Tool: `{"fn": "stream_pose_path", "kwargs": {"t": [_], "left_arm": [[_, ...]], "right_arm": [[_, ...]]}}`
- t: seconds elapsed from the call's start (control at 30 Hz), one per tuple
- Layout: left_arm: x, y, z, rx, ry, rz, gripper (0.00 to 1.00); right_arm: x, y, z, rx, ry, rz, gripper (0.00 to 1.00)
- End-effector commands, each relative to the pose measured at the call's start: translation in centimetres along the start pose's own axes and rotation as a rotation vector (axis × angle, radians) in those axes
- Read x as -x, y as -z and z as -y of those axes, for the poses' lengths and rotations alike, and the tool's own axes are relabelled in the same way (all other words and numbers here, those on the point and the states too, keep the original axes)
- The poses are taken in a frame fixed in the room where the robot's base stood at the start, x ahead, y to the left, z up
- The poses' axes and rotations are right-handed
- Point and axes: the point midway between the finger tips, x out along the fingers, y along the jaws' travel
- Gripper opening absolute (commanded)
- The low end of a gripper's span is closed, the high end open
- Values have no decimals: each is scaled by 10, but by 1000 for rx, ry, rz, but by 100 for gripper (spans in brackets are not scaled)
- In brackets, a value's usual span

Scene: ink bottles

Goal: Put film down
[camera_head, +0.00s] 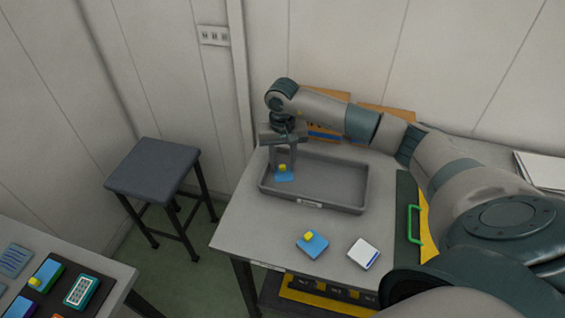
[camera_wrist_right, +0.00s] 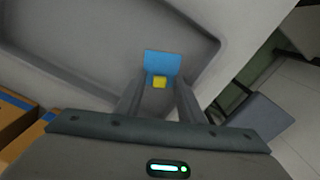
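A flat blue piece with a yellow knob (camera_head: 284,176), which looks like the film, is at the left end of the grey tray (camera_head: 345,203). It also shows in the right wrist view (camera_wrist_right: 163,62). My right gripper (camera_head: 283,167) points down over it. Its two fingers stand on either side of the yellow knob, with gaps visible in the wrist view, so it looks open. Whether the piece rests fully on the tray floor is hard to tell. My left gripper is not in view.
A blue box with a yellow knob (camera_head: 314,246) and a white box (camera_head: 362,254) lie in front of the tray. A green-handled dark case (camera_head: 405,210) is to the right. Cardboard boxes (camera_head: 328,101) stand behind. A dark stool (camera_head: 153,168) is left of the table.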

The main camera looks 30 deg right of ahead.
Motion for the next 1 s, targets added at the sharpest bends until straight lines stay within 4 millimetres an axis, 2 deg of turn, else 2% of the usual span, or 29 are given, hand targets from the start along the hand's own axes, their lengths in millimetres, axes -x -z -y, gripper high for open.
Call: {"fn": "stream_pose_path", "kwargs": {"t": [0.17,0.4,0.43,0.83,1.0], "left_arm": [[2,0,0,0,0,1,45],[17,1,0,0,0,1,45],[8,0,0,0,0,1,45],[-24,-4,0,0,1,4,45],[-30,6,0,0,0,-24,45]], "right_arm": [[2,0,0,0,0,0,35],[13,0,0,0,-1,1,35],[13,1,0,0,0,-3,35],[86,1,0,0,1,-5,35],[111,1,0,0,1,-2,35]]}}
